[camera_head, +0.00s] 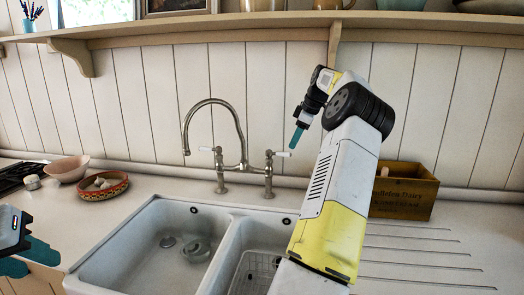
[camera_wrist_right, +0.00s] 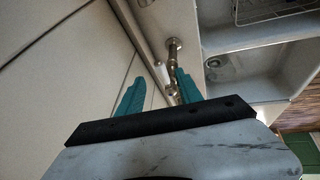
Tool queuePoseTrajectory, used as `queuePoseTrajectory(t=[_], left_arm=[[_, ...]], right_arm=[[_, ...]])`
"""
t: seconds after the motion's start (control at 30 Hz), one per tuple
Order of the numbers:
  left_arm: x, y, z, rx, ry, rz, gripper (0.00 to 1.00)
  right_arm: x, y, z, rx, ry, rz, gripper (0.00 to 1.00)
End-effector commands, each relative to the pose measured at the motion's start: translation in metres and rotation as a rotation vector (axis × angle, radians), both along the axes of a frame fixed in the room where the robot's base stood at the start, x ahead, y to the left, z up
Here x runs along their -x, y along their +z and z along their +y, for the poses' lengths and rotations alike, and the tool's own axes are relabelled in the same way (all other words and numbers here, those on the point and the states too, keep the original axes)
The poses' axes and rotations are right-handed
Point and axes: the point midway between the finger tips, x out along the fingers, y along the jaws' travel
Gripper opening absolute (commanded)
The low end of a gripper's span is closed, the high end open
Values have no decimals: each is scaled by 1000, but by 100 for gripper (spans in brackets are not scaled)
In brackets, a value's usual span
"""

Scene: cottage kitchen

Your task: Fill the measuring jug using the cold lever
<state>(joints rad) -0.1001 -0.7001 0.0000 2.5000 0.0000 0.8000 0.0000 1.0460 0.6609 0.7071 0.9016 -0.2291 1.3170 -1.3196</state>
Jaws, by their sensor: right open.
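The tap has a tall arched spout (camera_head: 213,103) and two white levers, a left lever (camera_head: 206,149) and a right lever (camera_head: 282,154). My right gripper (camera_head: 299,132) is above the right lever, apart from it. In the right wrist view its teal fingers are open, with a white lever (camera_wrist_right: 162,74) and tap valve (camera_wrist_right: 173,60) beyond the gap. A greyish, see-through round thing (camera_head: 196,249), possibly the measuring jug, is in the left basin (camera_head: 140,262). My left gripper (camera_head: 27,260) is at the left edge, partly cut off, its teal fingers apart and nothing visible between them.
A wire rack (camera_head: 255,272) lies in the right basin, partly hidden by my right arm. A wooden crate (camera_head: 403,192) stands right of the tap. A pink bowl (camera_head: 67,168) and a patterned dish (camera_head: 100,187) sit at left. A shelf (camera_head: 200,28) runs above. The ridged drainer at right is clear.

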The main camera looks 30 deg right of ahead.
Motion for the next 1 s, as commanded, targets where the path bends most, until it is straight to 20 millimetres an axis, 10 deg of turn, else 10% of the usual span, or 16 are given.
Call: queuePoseTrajectory(t=[0.3, 0.7, 0.9, 1.0], left_arm=[[0, 0, 0, 0, 0, 0, 36], [0, 0, 0, 0, 0, 0, 36], [0, 0, 0, 0, 0, 0, 36], [0, 0, 0, 0, 0, 0, 36]], right_arm=[[-19, -44, 6, 0, 0, 3, 42], [-23, -53, 7, 2, -1, 2, 42], [-23, -52, 7, 2, -1, 2, 3], [-23, -52, 7, 2, -1, 2, 0]])
